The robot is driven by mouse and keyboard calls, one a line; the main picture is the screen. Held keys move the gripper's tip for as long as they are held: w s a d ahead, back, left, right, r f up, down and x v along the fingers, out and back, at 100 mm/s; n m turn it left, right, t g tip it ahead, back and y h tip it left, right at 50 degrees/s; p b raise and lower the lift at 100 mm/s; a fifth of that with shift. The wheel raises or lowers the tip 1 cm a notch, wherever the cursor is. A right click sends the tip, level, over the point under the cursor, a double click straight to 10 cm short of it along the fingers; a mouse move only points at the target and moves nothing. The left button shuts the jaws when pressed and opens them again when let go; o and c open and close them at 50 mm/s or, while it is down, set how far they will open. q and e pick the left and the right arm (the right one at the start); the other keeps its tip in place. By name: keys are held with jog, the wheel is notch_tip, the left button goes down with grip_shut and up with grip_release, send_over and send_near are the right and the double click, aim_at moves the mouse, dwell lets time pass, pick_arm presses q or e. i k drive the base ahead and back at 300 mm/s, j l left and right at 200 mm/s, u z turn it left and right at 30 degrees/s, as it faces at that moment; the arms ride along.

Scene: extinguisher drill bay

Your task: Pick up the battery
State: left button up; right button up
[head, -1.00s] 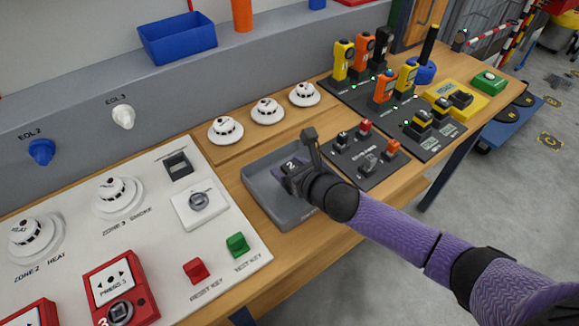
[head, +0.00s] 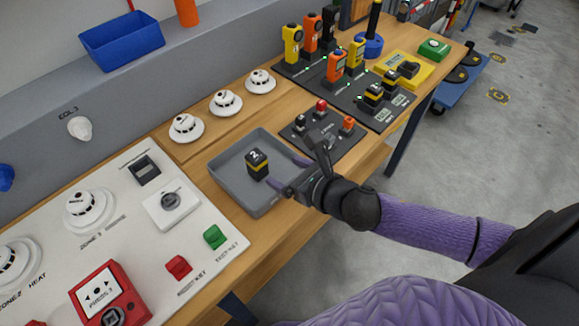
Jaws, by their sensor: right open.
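A black battery (head: 257,164) with a yellow band and a "2" on top stands upright in the grey tray (head: 228,190) on the workbench. My right gripper (head: 287,173) is open and empty just right of the battery, its purple fingertips pointing toward it over the tray's right side. A gap shows between the fingers and the battery. More black and yellow batteries (head: 373,95) sit in a dark charger panel farther back. My left gripper is not in view.
A dark panel with small switches (head: 322,130) lies right behind the tray. White smoke detectors (head: 226,102) stand on a wooden board behind it. A white panel with a red call point (head: 108,292) and keys is at left.

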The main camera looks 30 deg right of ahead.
aim_at(374, 93)
jog(key=z, duration=1.45)
jog(key=u, duration=1.85)
jog(key=z, duration=1.85)
